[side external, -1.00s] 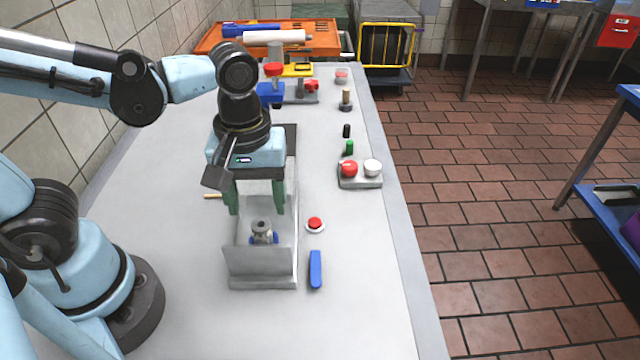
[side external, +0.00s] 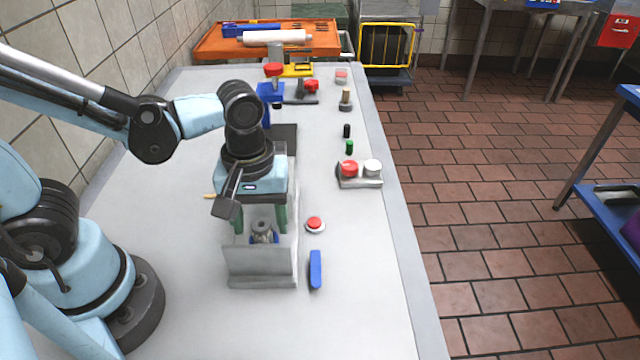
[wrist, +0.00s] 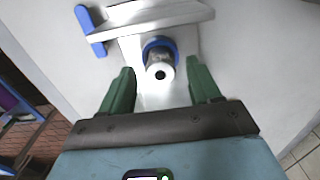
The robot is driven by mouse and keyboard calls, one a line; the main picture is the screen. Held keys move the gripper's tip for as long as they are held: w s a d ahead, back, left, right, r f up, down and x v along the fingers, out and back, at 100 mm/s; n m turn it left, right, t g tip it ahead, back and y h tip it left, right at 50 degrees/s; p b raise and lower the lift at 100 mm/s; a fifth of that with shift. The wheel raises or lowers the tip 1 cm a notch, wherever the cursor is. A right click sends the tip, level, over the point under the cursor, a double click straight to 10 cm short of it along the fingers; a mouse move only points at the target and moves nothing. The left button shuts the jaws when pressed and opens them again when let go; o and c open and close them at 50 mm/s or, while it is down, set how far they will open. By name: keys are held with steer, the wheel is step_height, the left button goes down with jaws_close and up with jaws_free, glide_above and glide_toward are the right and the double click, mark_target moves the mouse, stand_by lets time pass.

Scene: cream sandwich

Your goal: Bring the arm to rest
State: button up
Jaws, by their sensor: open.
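My gripper (side external: 261,220) points down over the grey open-topped metal fixture (side external: 262,268) on the bench. Its two green fingers are apart. In the wrist view my gripper (wrist: 160,88) is open, with the fingers on either side of a grey knob with a dark centre hole (wrist: 160,71) and a blue ring. That knobbed part also shows inside the fixture in the side view (side external: 262,229). In the wrist view nothing touches the fingers that I can see. In the side view the fixture wall partly hides the part's base.
A red button (side external: 315,224) and a blue bar (side external: 315,269) lie right of the fixture. A grey tray (side external: 361,182) with red and white round pieces stands farther right. An orange tray (side external: 265,45) is at the back. The bench's near part is clear.

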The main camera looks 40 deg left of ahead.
step_height(320, 180, up, 8)
steer(key=w+d, duration=0.3)
steer(key=d, duration=0.2)
steer(key=shift+d+r, duration=0.2)
steer(key=shift+r, duration=0.15)
stand_by(0.9)
